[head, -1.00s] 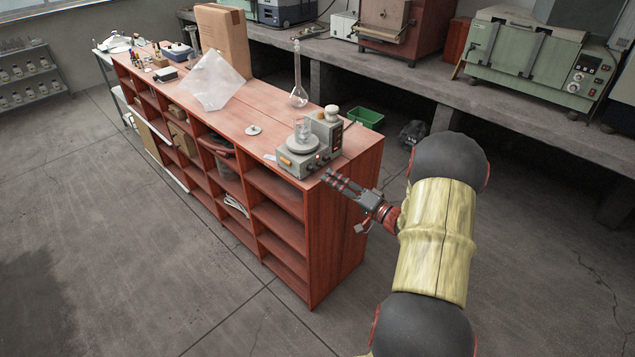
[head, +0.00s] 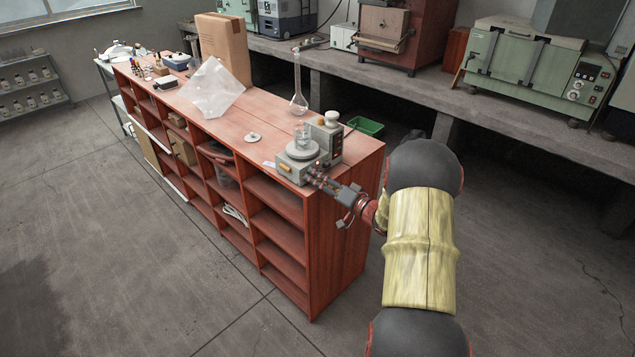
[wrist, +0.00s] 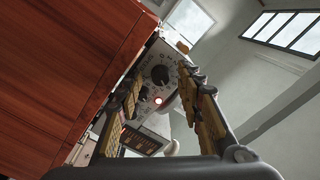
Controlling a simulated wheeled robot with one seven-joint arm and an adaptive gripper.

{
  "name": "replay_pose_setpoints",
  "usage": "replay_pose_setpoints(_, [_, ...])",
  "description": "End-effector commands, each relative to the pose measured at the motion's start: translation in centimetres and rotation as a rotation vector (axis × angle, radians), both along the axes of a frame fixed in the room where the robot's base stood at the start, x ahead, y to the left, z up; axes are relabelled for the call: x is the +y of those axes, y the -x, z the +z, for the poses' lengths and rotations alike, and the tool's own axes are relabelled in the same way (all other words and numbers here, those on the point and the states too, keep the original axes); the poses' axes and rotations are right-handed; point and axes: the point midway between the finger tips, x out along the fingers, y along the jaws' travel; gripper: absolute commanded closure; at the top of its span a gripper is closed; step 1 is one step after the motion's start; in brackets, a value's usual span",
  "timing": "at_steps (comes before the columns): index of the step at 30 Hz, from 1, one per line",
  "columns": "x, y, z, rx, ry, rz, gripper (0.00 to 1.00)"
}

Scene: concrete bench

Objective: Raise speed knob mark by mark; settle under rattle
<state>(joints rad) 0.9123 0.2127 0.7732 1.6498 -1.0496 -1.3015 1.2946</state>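A grey hotplate stirrer (head: 292,168) stands at the near right end of the red-brown bench, with a clear beaker (head: 302,137) on its round plate. In the wrist view its front panel (wrist: 151,65) shows tilted, with a large black knob (wrist: 160,75), a smaller dark knob (wrist: 144,92) and a lit red lamp (wrist: 158,101). My gripper (head: 313,176) is close to the panel; in the wrist view its fingers (wrist: 163,78) are apart, with the large knob between them in line of sight. I cannot tell whether they touch it. The knob's marks are too small to read.
A tall flask (head: 298,100) stands behind the stirrer, and a small white dish (head: 252,138) lies to its left. A clear plastic sheet (head: 212,92) and a cardboard box (head: 224,50) are farther along. The bench side (wrist: 55,75) is close to my gripper's left.

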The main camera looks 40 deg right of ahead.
Motion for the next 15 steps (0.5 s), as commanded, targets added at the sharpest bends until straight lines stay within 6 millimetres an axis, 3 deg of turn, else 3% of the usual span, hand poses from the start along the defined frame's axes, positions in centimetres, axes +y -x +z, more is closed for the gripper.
replay_pose_setpoints(7, [0.01,-0.12,0.06,0.000,0.000,0.000,0.63])
replay_pose_setpoints(15, [0.03,-0.10,0.05,0.000,0.000,0.000,0.78])
